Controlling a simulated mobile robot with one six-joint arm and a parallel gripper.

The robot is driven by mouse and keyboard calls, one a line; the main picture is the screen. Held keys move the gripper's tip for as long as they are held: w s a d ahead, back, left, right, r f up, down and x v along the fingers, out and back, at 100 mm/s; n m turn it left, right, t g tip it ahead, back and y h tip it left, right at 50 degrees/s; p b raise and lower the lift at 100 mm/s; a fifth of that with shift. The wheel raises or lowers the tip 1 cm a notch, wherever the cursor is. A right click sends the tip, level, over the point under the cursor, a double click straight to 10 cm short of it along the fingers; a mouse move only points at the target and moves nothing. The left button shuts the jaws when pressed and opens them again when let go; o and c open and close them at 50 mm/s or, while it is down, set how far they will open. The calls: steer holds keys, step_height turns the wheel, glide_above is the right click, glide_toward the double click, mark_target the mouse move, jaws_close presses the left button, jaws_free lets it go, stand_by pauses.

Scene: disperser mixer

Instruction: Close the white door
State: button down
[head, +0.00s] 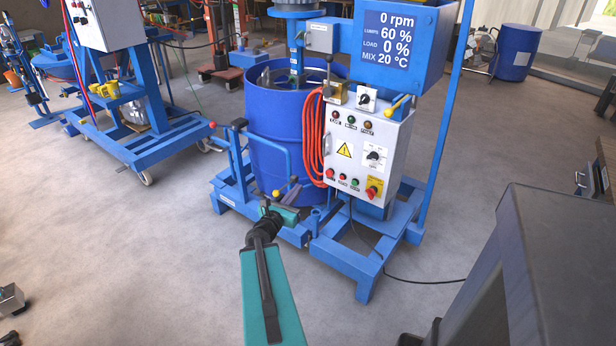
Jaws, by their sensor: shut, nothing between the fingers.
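The white door (352,165) is the front of the control cabinet on the blue mixer. It carries coloured lamps and buttons, a warning triangle, rotary switches and a red knob on a yellow plate. A handle (327,144) is on its left edge. I cannot tell whether a narrow gap stands open behind it. My gripper (296,188) is small and dark at the end of my teal arm, low and left of the door, in front of the blue drum. It is shut and appears empty and apart from the door.
Orange hose (313,140) hangs left of the cabinet beside the blue drum (275,140). The mixer's blue base frame (350,262) sticks out on the floor, with a black cable (425,281) to the right. Another blue machine (150,130) stands left. The floor at front left is mostly clear.

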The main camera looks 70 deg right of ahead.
steer(key=shift+d+f+b, duration=0.2)
steer(key=shift+d+b, duration=0.25)
steer(key=shift+b, duration=0.85)
steer(key=d+b, duration=0.1)
steer(key=b, duration=0.3)
steer(key=shift+d, duration=0.3)
steer(key=d+b, duration=0.1)
steer(key=d, duration=1)
steer(key=shift+s+d, duration=0.25)
steer(key=shift+s, duration=0.15)
steer(key=shift+r, duration=0.1)
